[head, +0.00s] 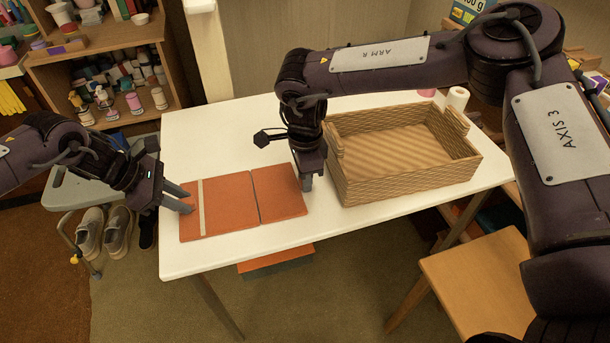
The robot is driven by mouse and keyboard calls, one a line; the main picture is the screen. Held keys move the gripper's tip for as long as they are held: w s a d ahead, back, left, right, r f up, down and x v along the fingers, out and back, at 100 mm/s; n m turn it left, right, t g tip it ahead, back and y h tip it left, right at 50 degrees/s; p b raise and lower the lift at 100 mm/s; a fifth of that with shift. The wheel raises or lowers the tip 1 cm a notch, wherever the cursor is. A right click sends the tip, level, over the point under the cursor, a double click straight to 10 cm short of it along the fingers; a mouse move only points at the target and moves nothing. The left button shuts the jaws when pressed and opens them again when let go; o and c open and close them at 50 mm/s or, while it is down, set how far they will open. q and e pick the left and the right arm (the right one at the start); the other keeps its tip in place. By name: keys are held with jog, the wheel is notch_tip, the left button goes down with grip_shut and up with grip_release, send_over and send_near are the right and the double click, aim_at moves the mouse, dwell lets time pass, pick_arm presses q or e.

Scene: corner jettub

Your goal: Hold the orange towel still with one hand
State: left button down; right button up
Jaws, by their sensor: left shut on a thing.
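The orange towel (228,209) lies flat on the left part of the white table (240,252). A pale stripe crosses it near its left end, and a dark line, perhaps a fold, crosses it right of the middle. My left gripper (187,200) comes in from the left and is shut on the towel's left edge. My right gripper (307,187) points down at the towel's right edge, between the towel and the basket. Its fingers overlap in this view, so I cannot tell whether it is open or touches the towel.
A woven, empty-looking basket (400,188) stands on the table right of my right gripper. White rolls (457,99) stand behind it. A wooden stool (480,282) is at the front right. Shelves (105,45) with bottles stand at the back left. The table's front left is clear.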

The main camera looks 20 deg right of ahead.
aim_at(293, 186)
grip_shut()
jog(key=shift+r, duration=0.1)
jog(key=shift+a+r+h, duration=0.3)
jog(key=shift+r+h, duration=0.4)
jog(key=shift+h, duration=0.05)
jog(key=shift+a+r+h, duration=0.3)
jog(key=shift+r+h, duration=0.35)
jog(key=shift+h, duration=0.1)
jog(key=shift+a+r+h, duration=0.4)
jog(key=shift+r+h, duration=0.25)
jog(key=shift+h, duration=0.15)
jog(key=shift+a+r+h, duration=0.4)
jog(key=shift+r+h, duration=0.25)
jog(key=shift+h, duration=0.15)
jog(key=shift+r, duration=0.1)
jog(key=o, duration=0.8)
grip_release()
